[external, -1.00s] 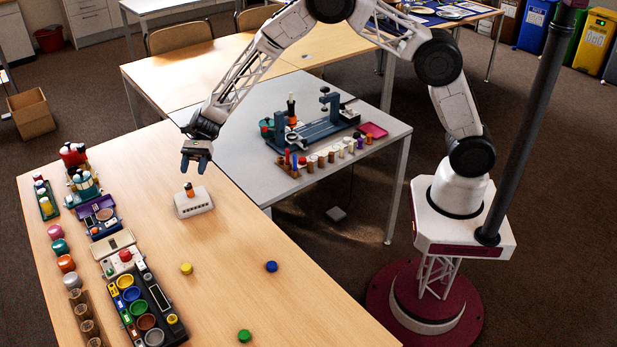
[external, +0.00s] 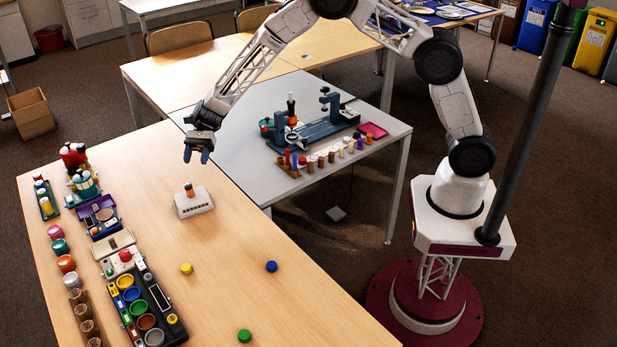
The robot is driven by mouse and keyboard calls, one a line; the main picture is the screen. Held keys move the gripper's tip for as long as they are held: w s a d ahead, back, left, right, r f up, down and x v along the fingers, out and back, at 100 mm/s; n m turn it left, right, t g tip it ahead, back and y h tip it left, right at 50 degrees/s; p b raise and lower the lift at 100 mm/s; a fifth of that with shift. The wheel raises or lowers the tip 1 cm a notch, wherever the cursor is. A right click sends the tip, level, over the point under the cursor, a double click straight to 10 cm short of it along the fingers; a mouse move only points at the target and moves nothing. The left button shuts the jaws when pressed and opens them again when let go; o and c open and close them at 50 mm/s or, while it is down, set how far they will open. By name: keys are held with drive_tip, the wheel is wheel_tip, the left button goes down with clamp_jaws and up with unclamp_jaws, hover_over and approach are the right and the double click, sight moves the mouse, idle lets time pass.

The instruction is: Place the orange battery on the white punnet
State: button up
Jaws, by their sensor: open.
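The orange battery (external: 189,190), with a dark band and a light top, stands upright at the white punnet (external: 197,207) on the wooden table. Its lower end is hidden, so I cannot tell how deep it sits. The punnet is a small white block-like box with slots in its front side. My gripper (external: 196,161) is above the battery, apart from it, with its fingers pointing down. It is open and holds nothing.
Yellow (external: 187,268), blue (external: 271,266) and green (external: 244,336) round pieces lie on the open table. Coloured cups and trays (external: 140,303) crowd the left side. A grey side table (external: 245,178) bears a blue-grey fixture (external: 318,130).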

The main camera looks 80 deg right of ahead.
drive_tip(key=shift+r, duration=0.1)
drive_tip(key=s+d+r+n+g+h, duration=0.1)
drive_tip(key=s+r+n+h, duration=0.3)
drive_tip(key=s+r, duration=0.9)
drive_tip(key=s+r+n+h, duration=0.2)
drive_tip(key=s+r+n, duration=0.3)
drive_tip(key=s+r, duration=0.75)
drive_tip(key=s+d+n+t+h, duration=0.1)
drive_tip(key=s+d+n+h, duration=0.1)
drive_tip(key=s, duration=0.9)
drive_tip(key=s+d+r+n+t+h, duration=0.1)
drive_tip(key=s+d+n+h, duration=0.2)
drive_tip(key=s, duration=0.9)
drive_tip(key=s+d+n+t+h, duration=0.1)
drive_tip(key=s+d+n+h, duration=0.1)
drive_tip(key=s, duration=1)
drive_tip(key=shift+s+d+r+n+t+h, duration=0.2)
drive_tip(key=shift+r+n+t+h, duration=0.1)
drive_tip(key=shift+n, duration=0.6)
